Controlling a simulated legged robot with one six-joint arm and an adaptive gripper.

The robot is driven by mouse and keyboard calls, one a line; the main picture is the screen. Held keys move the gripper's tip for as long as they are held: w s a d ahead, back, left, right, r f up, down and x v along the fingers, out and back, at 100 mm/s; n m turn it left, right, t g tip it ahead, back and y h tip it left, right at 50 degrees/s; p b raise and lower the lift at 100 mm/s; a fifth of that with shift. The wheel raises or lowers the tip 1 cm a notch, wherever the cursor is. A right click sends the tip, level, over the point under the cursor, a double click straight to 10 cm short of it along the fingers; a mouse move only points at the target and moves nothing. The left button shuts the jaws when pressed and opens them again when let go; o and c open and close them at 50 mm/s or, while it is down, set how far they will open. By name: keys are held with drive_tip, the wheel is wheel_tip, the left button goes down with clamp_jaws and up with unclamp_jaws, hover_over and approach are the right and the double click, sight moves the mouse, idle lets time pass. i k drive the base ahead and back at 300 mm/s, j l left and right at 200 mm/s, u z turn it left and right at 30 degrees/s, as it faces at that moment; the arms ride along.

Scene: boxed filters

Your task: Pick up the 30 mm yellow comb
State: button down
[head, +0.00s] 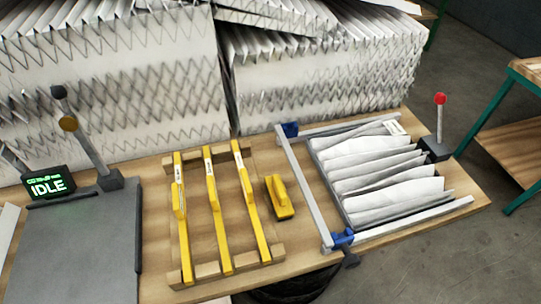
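Three long yellow combs lie side by side across a wooden rack (208,270) on the workbench: a left comb (186,245), a middle comb (221,235) and a right comb (254,215). Each has a raised yellow grip and a small white label near its far end. The labels are too small to read, so I cannot tell which comb is the 30 mm one. My gripper is not in view.
A short yellow block with a handle (280,197) sits right of the rack. Farther right, a metal frame (303,190) holds pleated filter sheets (380,175). Left are a grey plate (80,250) and a display reading IDLE (47,186). Stacked pleated filters (110,85) stand behind.

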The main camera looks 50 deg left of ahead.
sight(228, 269)
drive_tip(key=u, duration=2.7)
drive_tip(key=i+j+z, duration=0.4)
drive_tip(key=j, duration=0.15)
drive_tip(key=k, duration=0.1)
